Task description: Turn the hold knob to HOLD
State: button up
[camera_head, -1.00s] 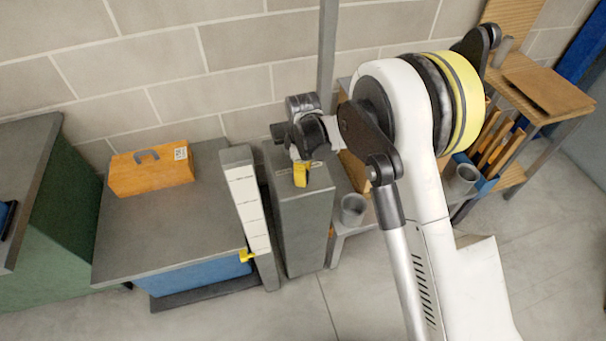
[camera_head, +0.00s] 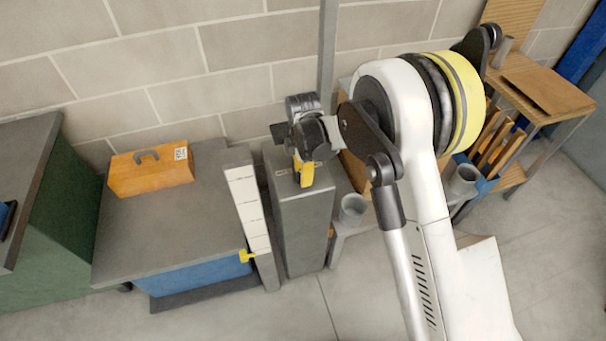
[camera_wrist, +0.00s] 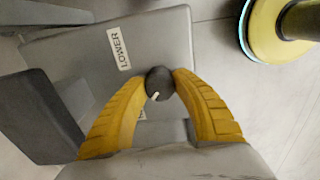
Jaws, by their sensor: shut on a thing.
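The hold knob (camera_wrist: 160,82) is a small round dark knob with a short white mark, on the top face of a grey box. The box (camera_head: 303,232) also shows in the head view. In the wrist view my gripper (camera_wrist: 160,84) has its yellow fingers closed on the knob from both sides. The knob's white mark points toward the lower left in that view. A label reading LOWER (camera_wrist: 119,49) sits up and left of the knob. Another label (camera_wrist: 142,113) is mostly hidden by a finger. In the head view my gripper (camera_head: 304,181) hides the knob.
A slanted post with a white marked scale (camera_head: 248,208) and a yellow pointer (camera_head: 246,256) stands just left of the box. An orange toolbox (camera_head: 150,173) lies on the grey bench (camera_head: 130,238). A grey cup (camera_head: 353,209) stands right of the box. A brick wall is behind.

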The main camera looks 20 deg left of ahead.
dwell(0.3)
jog(key=o, duration=1.2)
jog(key=shift+r, duration=0.1)
notch_tip(320, 180, up, 12)
jog(key=shift+f, duration=0.1)
